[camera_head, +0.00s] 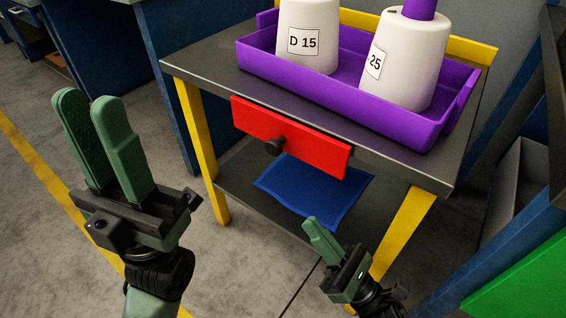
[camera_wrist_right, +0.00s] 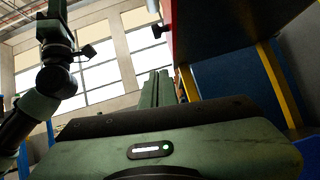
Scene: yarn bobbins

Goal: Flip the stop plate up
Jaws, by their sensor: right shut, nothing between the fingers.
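The stop plate is a red rectangular panel (camera_head: 300,142) with a black knob (camera_head: 275,146) on its face. It hangs down along the front edge of the table. In the right wrist view its red edge (camera_wrist_right: 166,12) shows at the top, beside the knob (camera_wrist_right: 160,30). My right gripper (camera_head: 313,222) is shut and empty, below the plate and in front of the table, apart from it. Its fingers (camera_wrist_right: 155,80) point upward in the right wrist view. My left gripper (camera_head: 88,97) is open and empty, raised to the left of the table.
The dark table (camera_head: 205,62) with yellow legs (camera_head: 200,150) carries a purple tray (camera_head: 300,82) holding white bobbins labelled D 15 (camera_head: 308,35) and 25 (camera_head: 405,60). A blue sheet (camera_head: 315,190) lies on the lower shelf. Open floor lies to the left.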

